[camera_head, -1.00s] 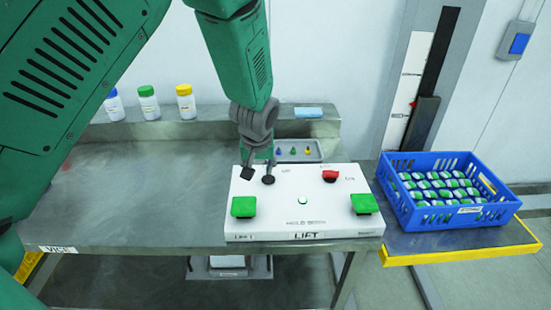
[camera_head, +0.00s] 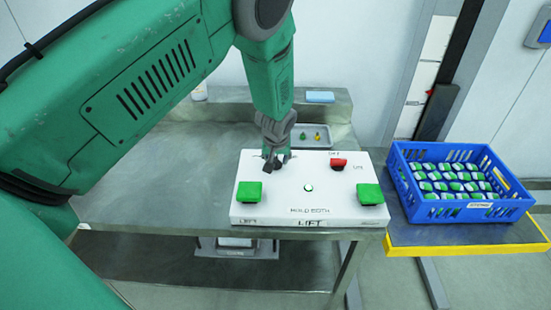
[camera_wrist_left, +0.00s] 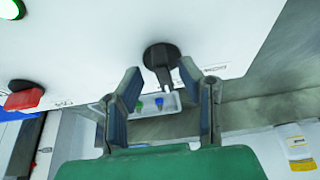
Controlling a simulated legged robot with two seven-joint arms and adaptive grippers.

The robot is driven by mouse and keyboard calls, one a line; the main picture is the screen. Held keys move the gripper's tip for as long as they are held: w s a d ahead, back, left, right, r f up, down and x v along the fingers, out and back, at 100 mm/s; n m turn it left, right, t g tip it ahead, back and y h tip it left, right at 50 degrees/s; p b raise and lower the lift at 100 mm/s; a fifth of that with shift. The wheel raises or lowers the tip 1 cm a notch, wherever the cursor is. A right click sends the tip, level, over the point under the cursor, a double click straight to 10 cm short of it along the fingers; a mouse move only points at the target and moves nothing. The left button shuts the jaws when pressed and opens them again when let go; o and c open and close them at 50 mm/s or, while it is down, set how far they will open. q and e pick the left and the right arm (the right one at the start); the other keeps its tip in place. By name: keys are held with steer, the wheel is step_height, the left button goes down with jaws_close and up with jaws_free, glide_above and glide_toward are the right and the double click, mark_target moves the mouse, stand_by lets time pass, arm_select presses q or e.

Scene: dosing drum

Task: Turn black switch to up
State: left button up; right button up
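The black switch (camera_wrist_left: 161,58) has a round base and a short lever on the white panel. In the left wrist view its lever points toward my left gripper (camera_wrist_left: 160,72), whose two fingers stand apart on either side of it. I cannot tell whether either finger touches the lever. In the head view my left gripper (camera_head: 273,161) is over the back left of the white panel (camera_head: 290,212) and largely hides the switch. The "up" marking is hard to read here. My right gripper is not seen.
The panel also carries a red switch (camera_head: 338,163), green buttons at left (camera_head: 250,193) and right (camera_head: 369,194), and a small lit button (camera_head: 308,188). A grey tray (camera_head: 313,137) lies behind. A blue crate (camera_head: 470,210) of bottles stands right. The bench's left is clear.

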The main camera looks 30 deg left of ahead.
arm_select(q)
steer(key=shift+w+d+f, duration=0.15)
steer(key=shift+d+f, duration=0.15)
steer(key=shift+a+f, duration=0.15)
steer(key=shift+a, duration=0.4)
steer(key=shift+c, duration=0.8)
steer(key=shift+a+f, duration=0.1)
steer(key=shift+a, duration=0.3)
jaws_close()
steer(key=shift+d, duration=0.4)
steer(key=m, duration=0.1)
steer(key=m+h, duration=0.1)
steer(key=shift+a+m, duration=0.35)
steer(key=shift+m, duration=0.05)
steer(key=m+h, duration=0.1)
steer(key=m, duration=0.2)
steer(key=shift+d+t, duration=0.15)
steer(key=shift+t, duration=0.15)
steer(key=shift+m+h, duration=0.7)
steer(key=shift+m, duration=0.8)
